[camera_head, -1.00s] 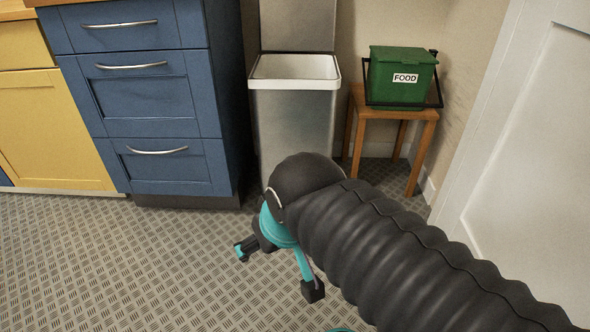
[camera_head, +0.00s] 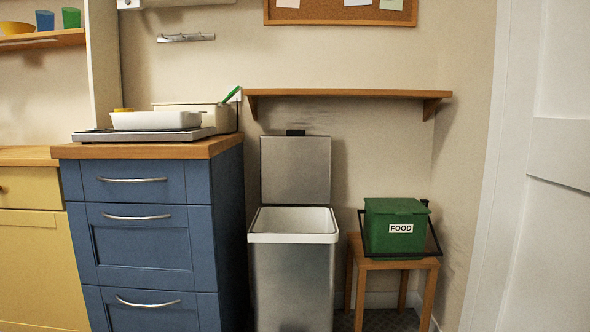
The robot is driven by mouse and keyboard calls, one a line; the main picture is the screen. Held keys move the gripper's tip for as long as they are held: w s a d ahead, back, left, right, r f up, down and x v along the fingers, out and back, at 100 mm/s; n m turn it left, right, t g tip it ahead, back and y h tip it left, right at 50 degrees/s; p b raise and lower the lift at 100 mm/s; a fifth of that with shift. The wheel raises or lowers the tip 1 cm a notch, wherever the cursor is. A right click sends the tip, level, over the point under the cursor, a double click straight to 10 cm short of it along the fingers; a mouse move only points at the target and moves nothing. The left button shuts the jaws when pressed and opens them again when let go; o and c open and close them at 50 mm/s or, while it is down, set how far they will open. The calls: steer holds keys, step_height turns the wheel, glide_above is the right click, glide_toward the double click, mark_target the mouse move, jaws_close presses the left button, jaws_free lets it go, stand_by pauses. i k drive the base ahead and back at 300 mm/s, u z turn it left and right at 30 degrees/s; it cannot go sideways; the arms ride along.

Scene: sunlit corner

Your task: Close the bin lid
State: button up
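The tall metal bin (camera_head: 292,285) stands against the back wall, between the blue drawer cabinet and a small wooden stool. Its lid (camera_head: 295,170) is open and stands upright behind the white-rimmed opening (camera_head: 293,237). A small dark piece (camera_head: 295,132) shows at the lid's top edge. A green box (camera_head: 396,227) with a white FOOD label sits to the right, with its own lid shut. My gripper and arm are out of view.
A wooden shelf (camera_head: 345,94) juts from the wall above the bin lid. The blue cabinet (camera_head: 150,240) stands close on the left. The wooden stool (camera_head: 393,264) bears the green box on the right. A white door (camera_head: 535,170) is at far right.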

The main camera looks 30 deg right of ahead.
mark_target(296, 167)
steer(key=z, duration=1.95)
steer(key=i, duration=0.85)
steer(key=u, duration=1)
